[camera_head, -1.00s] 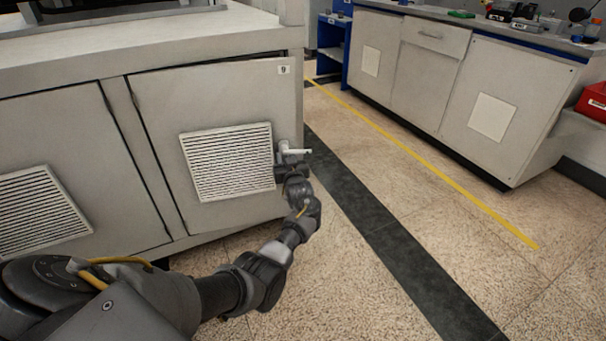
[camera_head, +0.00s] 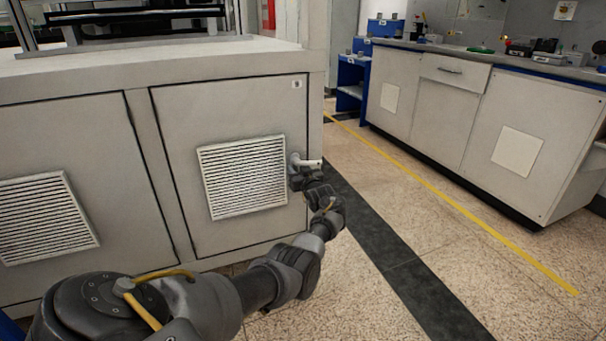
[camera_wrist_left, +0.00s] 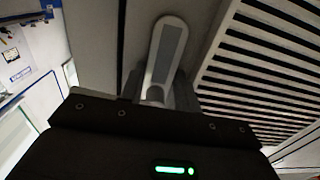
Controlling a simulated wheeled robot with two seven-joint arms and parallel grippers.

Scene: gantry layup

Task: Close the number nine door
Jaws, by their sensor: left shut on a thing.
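The number nine door (camera_head: 175,125) is a pale grey cabinet door with a small number label (camera_head: 297,84) at its top right and a white louvred vent (camera_head: 243,177). It looks flush, or nearly flush, with the cabinet front. Its light handle (camera_head: 308,162) is at the right edge. My left gripper (camera_head: 300,178) is at this handle, with the arm reaching in from below. In the left wrist view the handle (camera_wrist_left: 168,50) runs up between the fingers of the left gripper (camera_wrist_left: 157,92), which is shut on it. My right gripper is not in view.
Another vented door (camera_head: 60,180) is to the left on the same cabinet (camera_head: 200,62). Open speckled floor with a dark strip (camera_head: 405,275) and a yellow line (camera_head: 450,195) lies to the right. A grey counter (camera_head: 520,130) stands beyond it.

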